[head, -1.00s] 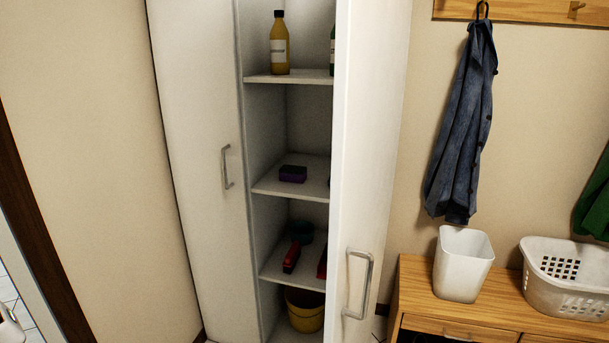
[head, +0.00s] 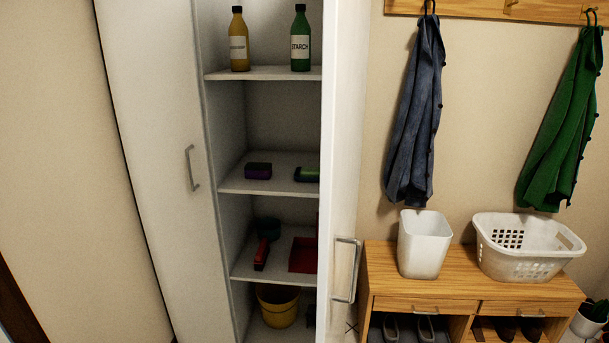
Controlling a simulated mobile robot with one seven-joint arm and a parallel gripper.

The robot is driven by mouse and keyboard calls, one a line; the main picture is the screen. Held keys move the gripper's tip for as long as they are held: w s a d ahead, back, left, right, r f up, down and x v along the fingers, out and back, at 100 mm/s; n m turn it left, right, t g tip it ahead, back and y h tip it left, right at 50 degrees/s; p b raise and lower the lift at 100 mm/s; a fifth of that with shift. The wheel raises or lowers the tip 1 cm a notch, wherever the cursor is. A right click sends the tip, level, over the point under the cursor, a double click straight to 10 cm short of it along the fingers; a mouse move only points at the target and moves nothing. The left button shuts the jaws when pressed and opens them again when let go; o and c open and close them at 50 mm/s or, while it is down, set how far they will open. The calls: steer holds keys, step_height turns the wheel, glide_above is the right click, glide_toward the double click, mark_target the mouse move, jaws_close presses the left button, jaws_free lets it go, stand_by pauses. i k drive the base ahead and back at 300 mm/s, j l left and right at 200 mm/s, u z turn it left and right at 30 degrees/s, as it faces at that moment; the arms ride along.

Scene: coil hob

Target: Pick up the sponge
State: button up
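A dark purple sponge-like block (head: 258,171) lies on the middle shelf of the open cabinet, toward its left side. A second block, green on top and dark below (head: 307,174), lies on the same shelf to the right, partly hidden by the open door. Either could be the sponge; I cannot tell which one is meant. My gripper is not in view.
The cabinet's right door (head: 343,170) stands open, its left door (head: 150,160) is shut. Bottles (head: 239,40) stand above; a red brush (head: 262,253) and yellow bucket (head: 278,306) are below. A wooden bench (head: 462,290) with a white bin (head: 423,245) and basket (head: 528,247) stands right.

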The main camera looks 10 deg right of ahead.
mark_target(253, 170)
steer(key=i+j+z, duration=0.25)
steer(key=j, duration=0.2)
steer(key=j+z, duration=0.25)
steer(key=j, duration=0.15)
steer(key=i+j+z, duration=0.4)
steer(key=i+j, duration=0.2)
steer(key=j, duration=0.3)
steer(key=i+j, duration=0.15)
steer(key=i, duration=0.3)
